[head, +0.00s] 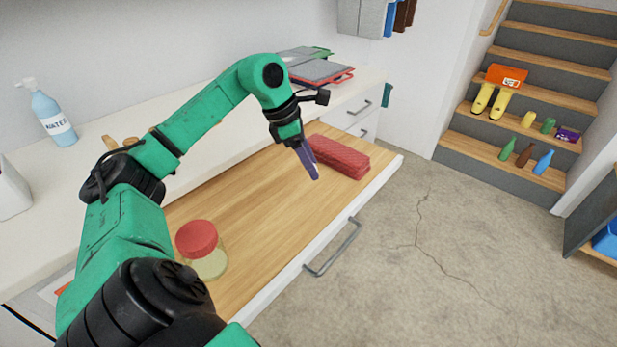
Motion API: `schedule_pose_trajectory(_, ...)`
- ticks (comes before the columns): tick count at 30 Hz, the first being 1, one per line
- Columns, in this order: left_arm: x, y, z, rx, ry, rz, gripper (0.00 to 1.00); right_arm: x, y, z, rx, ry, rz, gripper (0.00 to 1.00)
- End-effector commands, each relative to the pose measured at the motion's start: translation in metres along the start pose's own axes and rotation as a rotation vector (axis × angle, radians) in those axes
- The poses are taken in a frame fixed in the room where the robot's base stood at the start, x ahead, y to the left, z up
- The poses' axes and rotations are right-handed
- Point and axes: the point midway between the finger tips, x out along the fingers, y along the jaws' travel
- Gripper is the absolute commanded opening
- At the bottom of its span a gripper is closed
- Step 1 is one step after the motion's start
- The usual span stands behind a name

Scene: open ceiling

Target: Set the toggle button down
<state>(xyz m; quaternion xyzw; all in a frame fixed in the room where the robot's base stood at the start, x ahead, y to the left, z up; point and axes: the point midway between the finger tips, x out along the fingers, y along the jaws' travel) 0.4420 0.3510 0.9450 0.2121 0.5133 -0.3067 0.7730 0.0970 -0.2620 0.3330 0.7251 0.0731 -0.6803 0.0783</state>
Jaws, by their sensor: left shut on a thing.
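My left gripper (312,172) reaches over the far part of the open wooden-bottomed drawer (255,200), pointing down and slightly right. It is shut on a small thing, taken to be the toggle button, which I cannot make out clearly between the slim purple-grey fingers. The fingertips appear just in front of a red ribbed block (340,157) in the drawer; I cannot tell whether they touch it. My right gripper is not in view.
The drawer's middle is bare. Stairs (500,165) with several items rise at right.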

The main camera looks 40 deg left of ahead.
Motion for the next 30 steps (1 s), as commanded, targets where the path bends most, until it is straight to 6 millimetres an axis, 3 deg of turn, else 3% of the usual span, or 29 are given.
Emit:
schedule_pose_trajectory(1, 0.017, -0.001, -0.008, 0.0, 0.004, -0.003, 0.0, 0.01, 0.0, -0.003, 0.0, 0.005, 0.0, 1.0)
schedule_pose_trajectory(9, 0.055, -0.002, -0.023, 0.0, 0.0, -0.004, 0.0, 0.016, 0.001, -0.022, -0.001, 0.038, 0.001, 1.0)
schedule_pose_trajectory(20, 0.062, -0.001, -0.026, 0.002, -0.001, 0.0, 0.0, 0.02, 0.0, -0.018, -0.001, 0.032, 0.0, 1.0)
schedule_pose_trajectory(21, 0.061, -0.001, -0.025, 0.002, -0.001, 0.0, 0.58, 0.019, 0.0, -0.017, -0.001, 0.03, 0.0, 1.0)
schedule_pose_trajectory(23, 0.061, -0.001, -0.025, 0.002, -0.001, 0.0, 0.81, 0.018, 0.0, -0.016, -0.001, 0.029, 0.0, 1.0)
schedule_pose_trajectory(30, 0.061, -0.001, -0.025, 0.002, -0.001, -0.001, 0.81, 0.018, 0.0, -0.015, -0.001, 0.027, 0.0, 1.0)
